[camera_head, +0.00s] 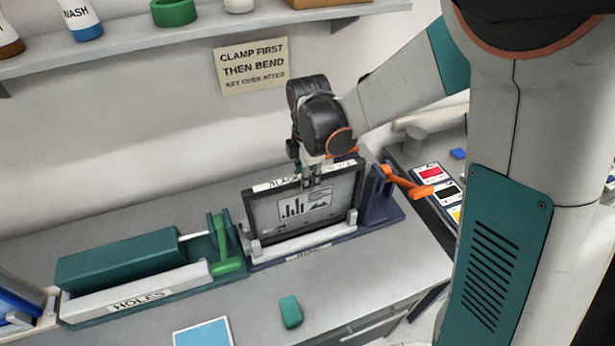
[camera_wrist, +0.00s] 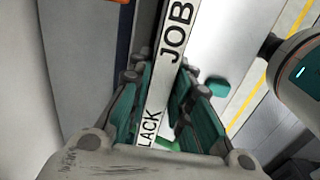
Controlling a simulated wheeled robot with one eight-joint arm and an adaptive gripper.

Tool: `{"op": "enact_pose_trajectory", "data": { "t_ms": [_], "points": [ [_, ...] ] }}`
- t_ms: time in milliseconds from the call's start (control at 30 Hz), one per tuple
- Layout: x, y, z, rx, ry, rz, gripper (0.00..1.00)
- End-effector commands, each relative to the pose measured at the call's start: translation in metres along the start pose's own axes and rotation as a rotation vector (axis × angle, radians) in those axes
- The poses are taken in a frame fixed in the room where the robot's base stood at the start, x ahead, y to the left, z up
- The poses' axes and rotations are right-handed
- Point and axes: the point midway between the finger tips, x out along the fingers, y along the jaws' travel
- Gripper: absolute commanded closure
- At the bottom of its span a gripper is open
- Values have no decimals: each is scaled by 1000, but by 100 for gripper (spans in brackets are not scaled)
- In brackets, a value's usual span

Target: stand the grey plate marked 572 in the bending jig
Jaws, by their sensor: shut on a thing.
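The grey plate (camera_head: 304,207), printed with bars and a small picture, stands upright in the bending jig (camera_head: 378,205), between its end posts and behind a light front bar. I cannot read a number on it. A dark board edge with a white label strip (camera_wrist: 172,50) runs along its top; the strip reads partly "LACK JOB" in the wrist view. My gripper (camera_head: 313,178) is at the top edge, shut on the plate, with fingers on both sides of the strip in the wrist view. The jig's orange lever (camera_head: 408,186) sticks out to the right.
A teal unit labelled HOLES (camera_head: 135,253) with a green lever (camera_head: 227,250) stands left of the jig. A green block (camera_head: 291,311) and a blue sheet (camera_head: 203,333) lie in front. Colour pads (camera_head: 448,193) lie on the right. A shelf (camera_head: 150,37) hangs above.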

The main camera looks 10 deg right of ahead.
Motion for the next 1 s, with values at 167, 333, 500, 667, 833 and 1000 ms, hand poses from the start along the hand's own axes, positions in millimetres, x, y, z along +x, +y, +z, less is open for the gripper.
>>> {"op": "enact_pose_trajectory", "data": {
  "t_ms": [167,333,500,667,833,1000],
  "points": [
    [5,0,0,0,0,0,100],
    [4,0,0,0,0,0,100],
    [5,0,0,0,0,0,100],
    [7,0,0,0,0,0,100],
    [9,0,0,0,0,0,100],
    [12,0,0,0,0,0,100]
  ]
}}
